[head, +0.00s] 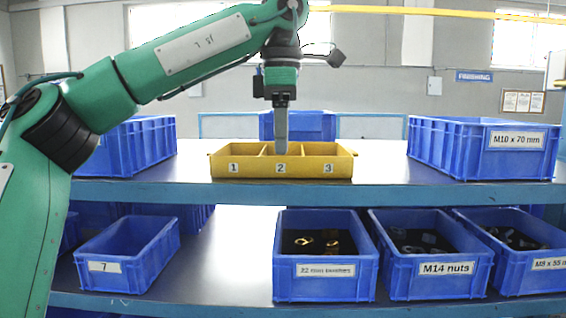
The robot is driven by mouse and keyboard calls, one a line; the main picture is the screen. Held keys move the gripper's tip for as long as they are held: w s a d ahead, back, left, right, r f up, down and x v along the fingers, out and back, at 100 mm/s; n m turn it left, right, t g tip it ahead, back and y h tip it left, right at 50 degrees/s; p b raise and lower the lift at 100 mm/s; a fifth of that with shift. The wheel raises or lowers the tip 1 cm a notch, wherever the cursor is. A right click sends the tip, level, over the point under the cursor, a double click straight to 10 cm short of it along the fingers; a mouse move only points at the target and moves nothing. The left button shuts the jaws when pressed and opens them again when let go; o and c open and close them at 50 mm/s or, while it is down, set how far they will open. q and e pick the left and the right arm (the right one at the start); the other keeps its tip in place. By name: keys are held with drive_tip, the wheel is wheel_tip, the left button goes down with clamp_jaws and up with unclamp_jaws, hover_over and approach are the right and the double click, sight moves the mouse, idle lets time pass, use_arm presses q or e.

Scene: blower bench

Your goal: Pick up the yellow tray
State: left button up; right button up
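The yellow tray (232,169) stands on the upper shelf near its front edge. It has three compartments, labelled 1, 2 and 3 on the front. My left gripper (281,148) points straight down at the tray's middle compartment. Its fingers show edge-on as one grey strip in front of the tray's back wall, and the tip ends near the front wall above label 2. I cannot tell whether the fingers are open or shut, or whether they touch the tray. My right gripper is not in view.
Blue bins stand on the upper shelf (385,180) at the left (140,147), the back middle (318,125) and the right (450,147). Several blue bins with parts stand below, including one labelled M14 nuts (442,285). Shelf space beside the tray is clear.

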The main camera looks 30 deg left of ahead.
sight(281, 176)
use_arm(q)
drive_tip(key=shift+w+a+f, duration=0.1)
drive_tip(key=shift+f, duration=0.7)
drive_tip(key=shift+w+a+f, duration=0.1)
drive_tip(key=shift+f, duration=0.7)
drive_tip(key=shift+s, duration=0.1)
drive_tip(key=shift+s+d, duration=0.1)
clamp_jaws()
drive_tip(key=shift+r, duration=0.2)
wheel_tip(281, 176, up, 10)
drive_tip(key=shift+f, duration=0.15)
